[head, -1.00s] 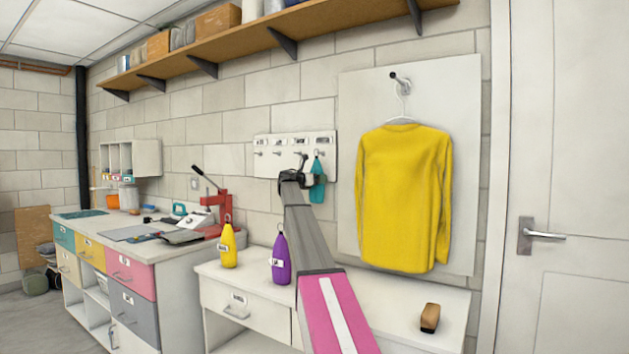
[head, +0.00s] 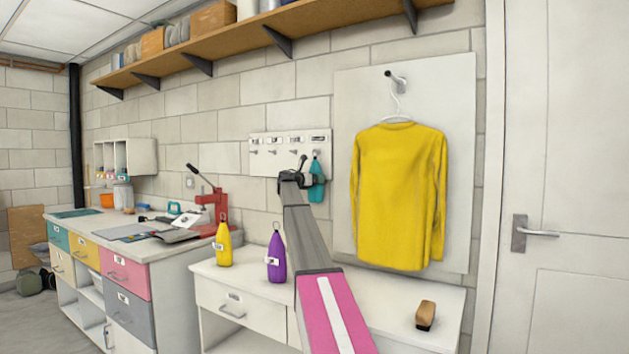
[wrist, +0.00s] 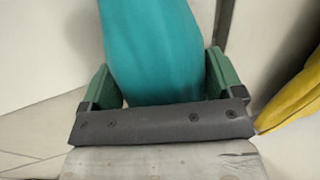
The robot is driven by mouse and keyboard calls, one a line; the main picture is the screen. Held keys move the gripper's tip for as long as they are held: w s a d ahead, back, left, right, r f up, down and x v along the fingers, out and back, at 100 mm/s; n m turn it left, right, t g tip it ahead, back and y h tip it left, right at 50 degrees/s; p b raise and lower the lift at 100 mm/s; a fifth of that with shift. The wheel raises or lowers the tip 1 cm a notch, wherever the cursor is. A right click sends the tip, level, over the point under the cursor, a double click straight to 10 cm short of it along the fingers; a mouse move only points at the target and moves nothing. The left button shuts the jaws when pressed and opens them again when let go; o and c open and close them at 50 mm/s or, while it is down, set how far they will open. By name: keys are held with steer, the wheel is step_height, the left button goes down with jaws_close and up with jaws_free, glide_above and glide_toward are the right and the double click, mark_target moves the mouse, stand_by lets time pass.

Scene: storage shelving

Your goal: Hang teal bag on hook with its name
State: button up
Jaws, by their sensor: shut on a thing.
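The teal bag (head: 317,182) is upright at the right end of the hook board (head: 290,147), partly hidden behind my gripper (head: 297,178). In the wrist view the teal bag (wrist: 152,50) fills the space between the two green fingers of my gripper (wrist: 158,82), which is shut on it. The bag's top is close to the rightmost hook (head: 316,153); I cannot tell whether its loop is around that hook. The board has several hooks with small name labels above them, too small to read.
A yellow bag (head: 223,245) and a purple bag (head: 276,258) stand on the white bench (head: 250,285) below. A yellow shirt (head: 399,195) hangs just right of the hooks and also shows in the wrist view (wrist: 292,100). A brush (head: 425,315) lies on the bench. A shelf (head: 270,30) runs above.

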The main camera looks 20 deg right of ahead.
steer(key=o, duration=1.3)
steer(key=shift+o, duration=0.2)
steer(key=shift+a, duration=0.1)
